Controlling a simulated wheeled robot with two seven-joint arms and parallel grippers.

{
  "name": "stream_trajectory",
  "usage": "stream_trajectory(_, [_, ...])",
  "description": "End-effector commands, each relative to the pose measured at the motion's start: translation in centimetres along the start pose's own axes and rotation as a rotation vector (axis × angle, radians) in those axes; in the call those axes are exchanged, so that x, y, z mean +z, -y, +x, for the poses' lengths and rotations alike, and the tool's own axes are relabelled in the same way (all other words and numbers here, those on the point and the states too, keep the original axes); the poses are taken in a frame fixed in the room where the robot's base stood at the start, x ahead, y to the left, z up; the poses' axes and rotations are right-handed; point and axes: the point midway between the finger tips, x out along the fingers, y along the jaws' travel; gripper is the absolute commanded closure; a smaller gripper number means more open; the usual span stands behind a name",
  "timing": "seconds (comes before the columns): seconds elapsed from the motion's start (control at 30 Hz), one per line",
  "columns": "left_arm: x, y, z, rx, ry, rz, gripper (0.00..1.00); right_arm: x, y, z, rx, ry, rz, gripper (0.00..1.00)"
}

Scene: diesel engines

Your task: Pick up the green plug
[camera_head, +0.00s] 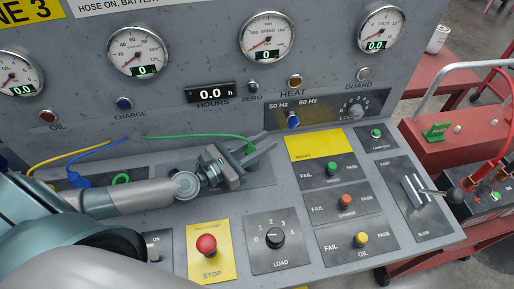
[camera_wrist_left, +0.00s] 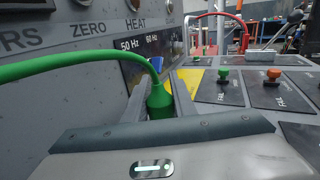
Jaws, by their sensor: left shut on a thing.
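The green plug (camera_wrist_left: 160,98) stands between the fingers of my left gripper in the left wrist view, with its green cable (camera_wrist_left: 80,62) arching up and off to the left. My left gripper (camera_head: 254,150) is shut on the green plug over the console panel in the head view. There the plug is mostly hidden by the fingers, and its green cable (camera_head: 190,137) runs left along the panel. I cannot tell whether the plug's lower end touches the panel. My right gripper is not in view.
A red stop button (camera_head: 206,245), a load knob (camera_head: 274,238) and a lever (camera_head: 414,190) are on the console. Gauges (camera_head: 267,36) line the upright panel behind.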

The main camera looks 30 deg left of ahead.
Motion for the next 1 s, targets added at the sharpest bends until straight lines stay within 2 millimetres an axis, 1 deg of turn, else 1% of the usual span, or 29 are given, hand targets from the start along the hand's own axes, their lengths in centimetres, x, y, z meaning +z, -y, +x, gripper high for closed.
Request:
stream_trajectory(0.17, [0.9, 0.0, 0.0, -0.001, 0.002, 0.001, 1.0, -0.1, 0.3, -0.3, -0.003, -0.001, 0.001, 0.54])
stream_trajectory(0.27, [1.9, 0.0, 0.0, -0.001, 0.002, 0.0, 1.0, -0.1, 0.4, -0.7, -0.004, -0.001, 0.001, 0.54])
stream_trajectory(0.43, [4.4, 0.0, 0.0, -0.002, 0.003, 0.002, 1.0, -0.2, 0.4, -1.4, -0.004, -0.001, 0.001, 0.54])
stream_trajectory(0.47, [4.8, 0.3, 0.2, -0.003, 0.005, -0.001, 1.0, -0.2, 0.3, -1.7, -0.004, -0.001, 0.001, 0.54])
stream_trajectory(0.57, [6.0, 2.2, 1.0, -0.003, 0.006, -0.004, 1.0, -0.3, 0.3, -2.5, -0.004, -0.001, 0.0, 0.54])
stream_trajectory(0.7, [7.6, 4.8, 2.1, -0.004, 0.006, -0.003, 1.0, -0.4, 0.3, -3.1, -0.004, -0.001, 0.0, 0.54])
stream_trajectory(0.83, [8.9, 7.1, 3.1, -0.004, 0.006, -0.003, 1.0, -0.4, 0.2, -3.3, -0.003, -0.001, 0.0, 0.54])
stream_trajectory(1.0, [10.2, 9.3, 4.0, -0.003, 0.005, -0.003, 1.0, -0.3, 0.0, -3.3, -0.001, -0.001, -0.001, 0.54])
